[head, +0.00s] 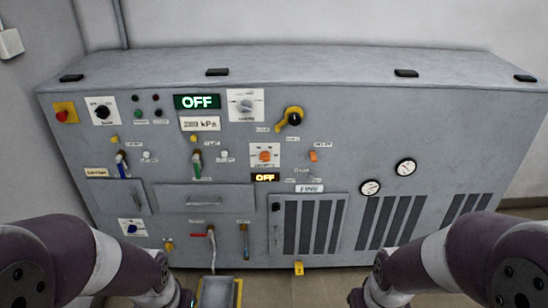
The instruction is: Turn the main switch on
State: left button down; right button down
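A grey control cabinet (400,130) stands in front of me in the head view. Several switches on it could be the main switch, and the labels are too small to read. A black rotary knob on a white plate (102,111) is at the upper left. A grey dial on a white plate (245,105) is right of a green OFF display (197,102). A black-and-yellow rotary handle (291,117) is farther right. An orange switch on a white plate (264,155) sits above an amber OFF display (265,177). Both my arms show at the bottom corners; neither gripper is visible.
A red button on yellow (66,113) is at the far upper left. Several levers, including a red-handled one (211,240), stick out low on the cabinet. A grey tray with a yellow edge (216,292) is on the floor below. Gauges (405,167) are at right.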

aim_at(102, 112)
jog(key=i+j, duration=0.3)
jog(key=i+j+u, duration=0.1)
jog(key=i+j, duration=0.2)
jog(key=i, duration=0.25)
jog(key=i+j, duration=0.25)
jog(key=i, duration=0.15)
jog(key=u, duration=0.05)
